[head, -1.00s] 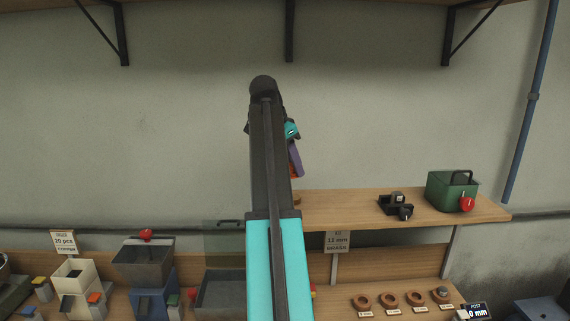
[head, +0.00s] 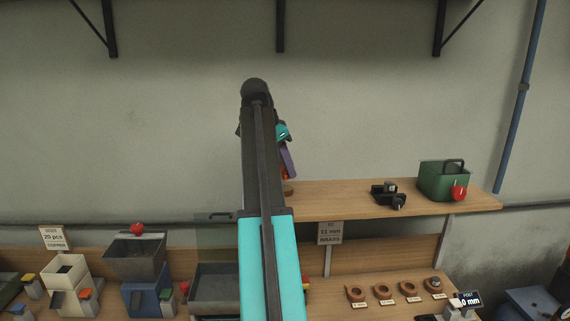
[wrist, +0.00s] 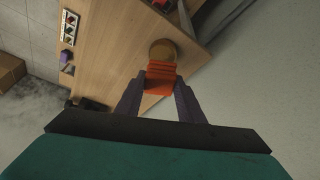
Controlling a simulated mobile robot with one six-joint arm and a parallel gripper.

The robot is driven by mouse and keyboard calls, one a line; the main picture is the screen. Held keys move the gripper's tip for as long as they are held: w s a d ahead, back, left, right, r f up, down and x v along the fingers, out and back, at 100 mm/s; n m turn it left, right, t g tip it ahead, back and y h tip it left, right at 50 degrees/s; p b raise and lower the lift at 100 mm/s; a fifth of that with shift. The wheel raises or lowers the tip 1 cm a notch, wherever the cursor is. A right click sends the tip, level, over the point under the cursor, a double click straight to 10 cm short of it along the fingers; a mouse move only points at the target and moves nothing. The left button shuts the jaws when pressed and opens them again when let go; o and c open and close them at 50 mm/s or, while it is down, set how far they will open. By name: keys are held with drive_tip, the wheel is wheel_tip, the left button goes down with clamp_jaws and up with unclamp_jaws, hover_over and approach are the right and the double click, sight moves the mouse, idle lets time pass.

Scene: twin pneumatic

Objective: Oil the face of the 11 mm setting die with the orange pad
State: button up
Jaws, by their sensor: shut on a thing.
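My gripper (wrist: 160,88) is shut on the orange pad (wrist: 159,72) in the wrist view, with a purple finger on each side. In the head view the gripper (head: 287,160) is mostly hidden behind my own arm, above the left end of the upper shelf. A round tan disc (wrist: 162,49) lies just beyond the pad in the wrist view; I cannot tell whether they touch. Several brown rings (head: 382,292) stand on the lower bench with small labels. The rightmost holds a dark metal piece (head: 437,281). I cannot tell which thing is the 11 mm die.
The upper shelf (head: 340,196) carries a black fixture (head: 388,194) and a green box (head: 443,181) with a red knob. Bins and a hopper (head: 136,256) stand at lower left. The shelf's middle is clear.

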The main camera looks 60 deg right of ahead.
sight(285, 176)
drive_tip(key=shift+f+b, duration=0.5)
drive_tip(key=shift+f, duration=0.8)
drive_tip(key=shift+f, duration=0.55)
idle(1.2)
drive_tip(key=shift+r, duration=0.1)
drive_tip(key=shift+r+p, duration=1.75)
drive_tip(key=shift+r, duration=1.7)
